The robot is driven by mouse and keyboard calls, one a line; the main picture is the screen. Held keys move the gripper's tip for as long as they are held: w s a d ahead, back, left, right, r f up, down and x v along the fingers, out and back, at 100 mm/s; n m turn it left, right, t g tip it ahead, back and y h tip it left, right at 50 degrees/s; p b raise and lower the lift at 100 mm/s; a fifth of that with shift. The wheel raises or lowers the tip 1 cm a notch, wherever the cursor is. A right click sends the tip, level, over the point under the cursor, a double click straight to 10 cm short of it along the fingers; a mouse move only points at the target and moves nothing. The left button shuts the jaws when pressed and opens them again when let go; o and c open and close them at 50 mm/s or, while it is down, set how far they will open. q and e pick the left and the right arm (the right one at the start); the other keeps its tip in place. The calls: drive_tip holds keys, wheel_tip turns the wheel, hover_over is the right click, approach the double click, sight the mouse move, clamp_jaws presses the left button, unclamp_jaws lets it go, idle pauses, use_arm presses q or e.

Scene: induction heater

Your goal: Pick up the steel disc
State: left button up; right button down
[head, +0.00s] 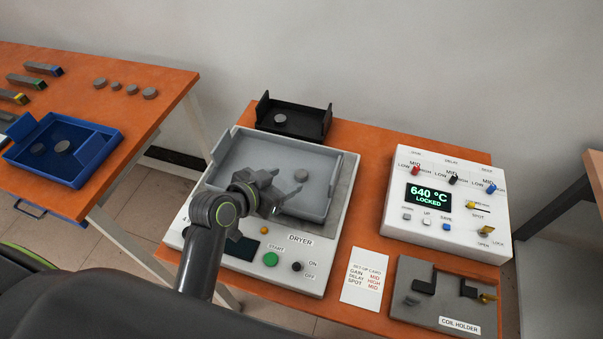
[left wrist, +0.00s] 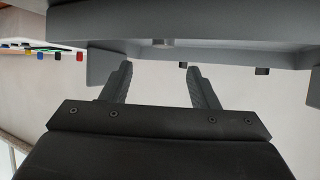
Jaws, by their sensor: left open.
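Small round grey metal discs show in several places in the head view, and I cannot tell which one the task means. One disc (head: 279,119) lies in the black tray (head: 318,123) at the back. My left gripper (head: 297,184) is open and empty over the grey dryer tray (head: 232,150). In the left wrist view its fingers (left wrist: 160,80) are apart, with nothing between them, below a grey wall (left wrist: 240,45). A small light grey piece (left wrist: 163,43) shows at that wall. My right gripper is not in view.
Several more discs (head: 132,89) and coloured-end bars (head: 43,69) lie on the left table. The dryer (head: 300,260) has buttons in front. A control box (head: 450,213) reading 640 °C, a card (head: 366,278) and a coil holder (head: 430,308) stand right.

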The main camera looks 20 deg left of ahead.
sight(300, 174)
use_arm(q)
drive_tip(key=shift+a+f+p+x, duration=0.15)
drive_tip(key=shift+x, duration=1.55)
drive_tip(key=shift+a+f+p+x, duration=0.1)
drive_tip(key=shift+f+p+x, duration=0.05)
drive_tip(key=shift+x, duration=1.55)
drive_tip(key=shift+s, duration=0.1)
drive_tip(key=c, duration=1.1)
wheel_tip(300, 174, up, 10)
drive_tip(key=s+a+r+m+g+h, duration=0.1)
drive_tip(key=s+r+m, duration=0.1)
drive_tip(key=s, duration=0.1)
drive_tip(key=s+a+r+m+g+h, duration=0.1)
drive_tip(key=s+a+r+m+h, duration=0.1)
drive_tip(key=s, duration=0.2)
drive_tip(key=s+a+r+m+g+h, duration=0.1)
drive_tip(key=s+a+r+m+g, duration=0.1)
drive_tip(key=s+r, duration=0.1)
drive_tip(key=shift+s+a+h, duration=0.1)
drive_tip(key=shift+s+h, duration=0.25)
drive_tip(key=shift+h, duration=0.05)
